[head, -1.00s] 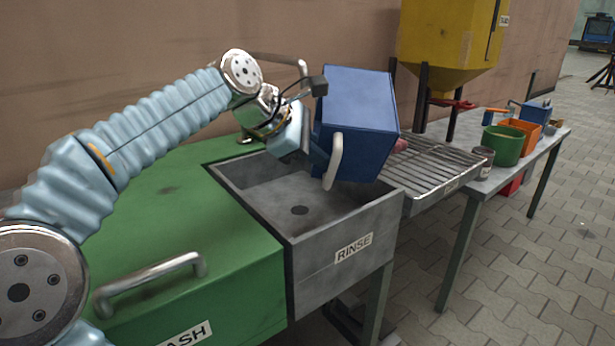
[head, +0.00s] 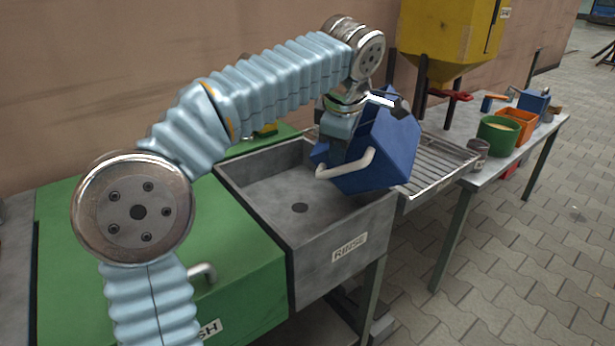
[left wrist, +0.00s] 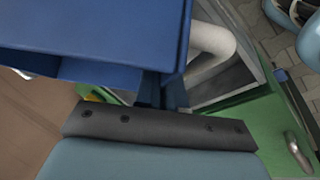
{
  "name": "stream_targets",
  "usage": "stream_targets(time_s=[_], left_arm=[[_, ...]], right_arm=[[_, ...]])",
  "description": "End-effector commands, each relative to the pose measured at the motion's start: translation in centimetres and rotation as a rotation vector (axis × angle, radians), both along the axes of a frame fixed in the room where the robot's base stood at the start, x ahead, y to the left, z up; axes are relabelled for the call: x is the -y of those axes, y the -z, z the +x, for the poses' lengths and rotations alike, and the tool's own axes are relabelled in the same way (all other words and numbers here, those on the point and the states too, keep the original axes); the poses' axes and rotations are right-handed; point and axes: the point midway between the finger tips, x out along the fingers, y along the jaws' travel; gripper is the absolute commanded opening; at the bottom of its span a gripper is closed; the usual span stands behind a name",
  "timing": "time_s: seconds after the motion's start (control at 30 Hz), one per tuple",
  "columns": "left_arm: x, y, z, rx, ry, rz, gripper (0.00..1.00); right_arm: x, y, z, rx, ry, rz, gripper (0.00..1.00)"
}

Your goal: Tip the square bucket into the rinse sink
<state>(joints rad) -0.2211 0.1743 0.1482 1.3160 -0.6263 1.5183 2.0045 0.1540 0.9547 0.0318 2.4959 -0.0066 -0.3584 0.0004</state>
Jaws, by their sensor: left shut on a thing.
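The blue square bucket (head: 392,150) with a pale handle (head: 347,166) is tilted over the right part of the grey rinse sink (head: 268,190). The sink carries a "RINSE" label, and its drain hole shows in its floor. My left gripper (head: 338,150) is shut on the bucket, at the bucket's left side; its fingertips are mostly hidden. In the left wrist view the bucket (left wrist: 110,35) fills the upper left, close against the gripper. The bucket's inside and any contents are not visible in either view. My right gripper is not in view.
A green wash unit (head: 240,262) adjoins the sink on the left. A wire drying rack (head: 440,165) lies to the right. Beyond it a table holds a green pot (head: 498,138), an orange box (head: 518,122) and a small can (head: 478,153). A yellow hopper (head: 447,38) stands behind.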

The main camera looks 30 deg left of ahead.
Motion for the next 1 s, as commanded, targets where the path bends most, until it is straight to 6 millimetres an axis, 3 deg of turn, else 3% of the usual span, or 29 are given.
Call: stream_targets(time_s=[0.33, 0.5, 1.0], left_arm=[[3.4, -2.2, 2.0, -0.174, 0.0, 0.31, 0.0], [5.1, -1.5, 2.9, -0.272, -0.002, 0.48, 0.0], [5.9, -2.2, 3.5, -0.349, -0.005, 0.606, 0.0]], right_arm=[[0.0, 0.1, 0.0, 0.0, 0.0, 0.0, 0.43], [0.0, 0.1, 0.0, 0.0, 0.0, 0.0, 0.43], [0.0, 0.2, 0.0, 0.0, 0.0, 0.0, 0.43]])
